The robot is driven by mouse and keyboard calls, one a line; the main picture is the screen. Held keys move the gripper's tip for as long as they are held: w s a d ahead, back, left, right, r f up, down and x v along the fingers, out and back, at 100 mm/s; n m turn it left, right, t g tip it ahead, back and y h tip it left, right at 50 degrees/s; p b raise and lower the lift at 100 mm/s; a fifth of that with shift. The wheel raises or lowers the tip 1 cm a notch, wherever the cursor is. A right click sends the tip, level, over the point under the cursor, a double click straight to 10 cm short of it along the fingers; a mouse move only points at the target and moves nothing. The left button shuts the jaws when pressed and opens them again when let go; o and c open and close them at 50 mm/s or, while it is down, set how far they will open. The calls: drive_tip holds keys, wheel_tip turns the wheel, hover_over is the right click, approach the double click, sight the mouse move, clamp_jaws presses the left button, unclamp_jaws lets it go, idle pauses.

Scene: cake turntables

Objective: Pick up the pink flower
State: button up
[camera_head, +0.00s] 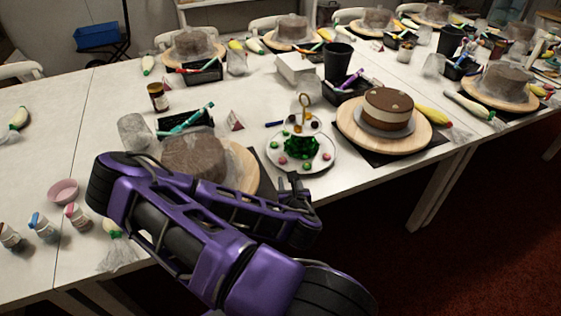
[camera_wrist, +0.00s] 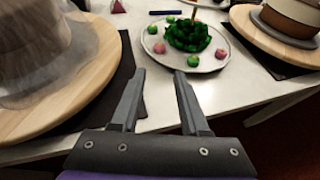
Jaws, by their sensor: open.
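Several small pink flowers or balls, too small to tell which, lie on the white plate (camera_head: 272,150) of a tiered stand. In the head view a pink flower (camera_head: 282,161) shows at the front left. My gripper (camera_wrist: 160,73) is open and empty. Its fingertips point at the plate's near edge, short of the front pink flower.
Green balls and a dark green clump (camera_wrist: 188,35) share the plate. A wrapped cake (camera_head: 193,157) on a wooden turntable stands left of it, close to my arm. A brown-topped cake (camera_head: 388,112) on another turntable is to the right. The table's front edge lies below my gripper.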

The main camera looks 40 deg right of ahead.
drive_tip(key=shift+w+d+f+b, duration=0.2)
drive_tip(key=shift+w+f+b, duration=0.2)
drive_tip(key=shift+f+b, duration=0.45)
drive_tip(key=b+x, duration=0.3)
drive_tip(key=b, duration=0.4)
drive_tip(key=shift+w+d+r, duration=0.1)
drive_tip(key=shift+w+d, duration=0.1)
approach(283, 158)
drive_tip(key=shift+x, duration=1.1)
drive_tip(key=shift+b+x, duration=0.4)
drive_tip(key=shift+x, duration=2.7)
clamp_jaws()
